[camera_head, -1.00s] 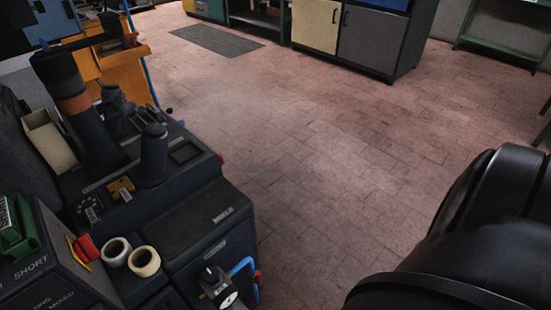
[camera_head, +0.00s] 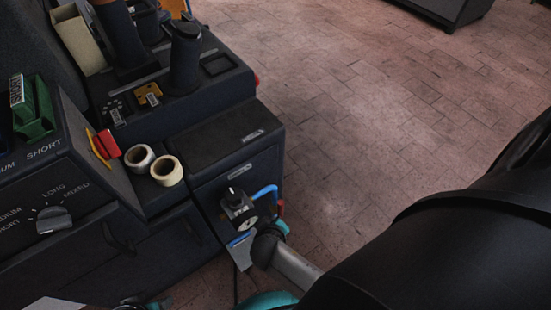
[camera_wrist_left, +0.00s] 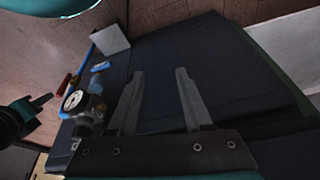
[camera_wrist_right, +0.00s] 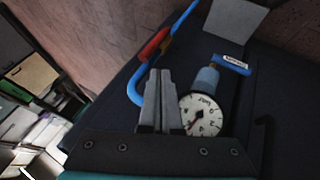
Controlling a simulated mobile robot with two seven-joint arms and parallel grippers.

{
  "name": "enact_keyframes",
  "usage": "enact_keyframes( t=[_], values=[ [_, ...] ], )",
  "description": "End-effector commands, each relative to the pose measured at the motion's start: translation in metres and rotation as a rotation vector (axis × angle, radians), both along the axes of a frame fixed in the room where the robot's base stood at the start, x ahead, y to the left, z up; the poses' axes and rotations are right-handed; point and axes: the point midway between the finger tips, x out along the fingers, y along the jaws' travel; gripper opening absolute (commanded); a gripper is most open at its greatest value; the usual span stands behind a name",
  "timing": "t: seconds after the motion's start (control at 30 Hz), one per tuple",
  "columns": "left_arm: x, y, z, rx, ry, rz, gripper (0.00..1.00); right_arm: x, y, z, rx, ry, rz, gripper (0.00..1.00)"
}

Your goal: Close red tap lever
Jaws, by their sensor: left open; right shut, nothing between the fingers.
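The red tap lever (camera_wrist_right: 154,45) shows in the right wrist view beside a bent blue pipe (camera_wrist_right: 122,90), just beyond the fingertips. It also shows as a small red piece in the head view (camera_head: 281,207) and in the left wrist view (camera_wrist_left: 65,83). My right gripper (camera_wrist_right: 159,72) is shut and empty, its tips close to the lever; I cannot tell whether they touch. In the head view my right arm hides most of that gripper. My left gripper (camera_wrist_left: 160,75) is open and empty before the dark machine side, to the right of the gauge in its wrist view.
A round white gauge (camera_wrist_right: 201,114) with a blue knob fitting (camera_wrist_right: 206,80) is right beside the right fingers. The dark machine (camera_head: 222,145) carries two tape rolls (camera_head: 167,170), a red switch (camera_head: 106,144) and a dial (camera_head: 53,219). Brick floor lies clear to the right.

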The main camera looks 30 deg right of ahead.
Motion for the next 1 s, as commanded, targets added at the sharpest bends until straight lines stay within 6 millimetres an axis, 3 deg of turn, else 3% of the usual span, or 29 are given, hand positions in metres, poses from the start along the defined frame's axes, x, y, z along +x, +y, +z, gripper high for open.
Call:
enact_keyframes(
  t=[0.27,0.87,1.0],
  values=[
    [0.001,0.000,0.002,-0.001,-0.005,0.000,0.50,0.001,-0.001,-0.003,0.000,0.001,0.001,0.00],
    [0.001,0.000,0.064,-0.012,-0.096,0.002,0.50,0.025,-0.018,-0.043,0.000,0.001,0.002,0.00],
    [0.012,-0.011,0.059,-0.042,-0.170,-0.017,0.50,0.029,-0.021,-0.049,0.001,0.001,0.002,0.00]
  ],
)
